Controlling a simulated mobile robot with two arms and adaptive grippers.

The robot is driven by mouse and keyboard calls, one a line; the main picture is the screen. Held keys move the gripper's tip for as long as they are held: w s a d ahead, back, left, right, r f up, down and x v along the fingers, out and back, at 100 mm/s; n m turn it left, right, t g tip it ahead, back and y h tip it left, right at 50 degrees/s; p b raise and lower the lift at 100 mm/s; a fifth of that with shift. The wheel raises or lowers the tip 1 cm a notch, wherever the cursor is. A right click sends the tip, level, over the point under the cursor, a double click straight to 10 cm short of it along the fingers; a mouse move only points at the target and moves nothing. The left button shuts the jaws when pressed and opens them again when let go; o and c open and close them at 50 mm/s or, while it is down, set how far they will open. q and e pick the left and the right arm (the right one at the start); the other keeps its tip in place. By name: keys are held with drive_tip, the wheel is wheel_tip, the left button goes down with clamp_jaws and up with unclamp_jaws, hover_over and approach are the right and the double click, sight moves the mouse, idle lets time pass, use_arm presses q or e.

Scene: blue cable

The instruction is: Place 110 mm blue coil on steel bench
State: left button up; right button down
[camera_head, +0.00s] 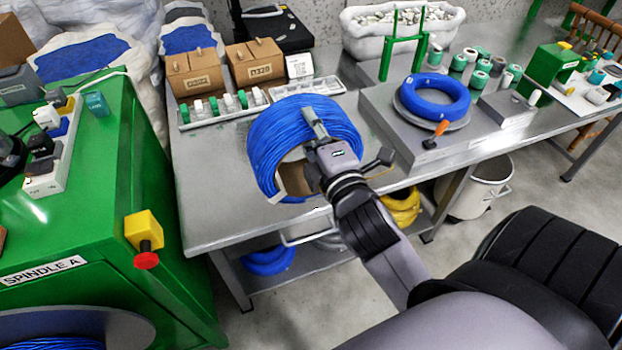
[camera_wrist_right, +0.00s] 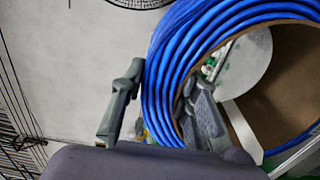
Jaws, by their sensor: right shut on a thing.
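A large blue coil (camera_head: 275,150) of wound cable shows over the front part of the steel bench (camera_head: 215,215). My right gripper (camera_head: 318,128) is shut on the coil's ring at its right side. In the right wrist view the blue coil (camera_wrist_right: 175,70) passes between the two fingers of the right gripper (camera_wrist_right: 160,115), one finger outside the ring and one inside its hole. A brown surface shows through the coil's hole. The coil looks tilted. I cannot tell whether its lower edge touches the bench. My left gripper is not in view.
A smaller blue coil (camera_head: 436,97) sits on a round plate on the bench. Cardboard boxes (camera_head: 193,73) and a parts tray (camera_head: 225,108) stand behind the held coil. A green spindle machine (camera_head: 75,200) is at left. Bare bench shows left of the coil.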

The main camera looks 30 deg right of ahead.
wheel_tip(320, 180, down, 11)
drive_tip(key=b, duration=0.2)
drive_tip(key=shift+r+b, duration=0.15)
drive_tip(key=shift+b, duration=0.2)
drive_tip(key=shift+f, duration=0.2)
drive_tip(key=c, duration=1.2)
unclamp_jaws()
drive_tip(key=shift+f, duration=0.1)
drive_tip(key=shift+c, duration=0.2)
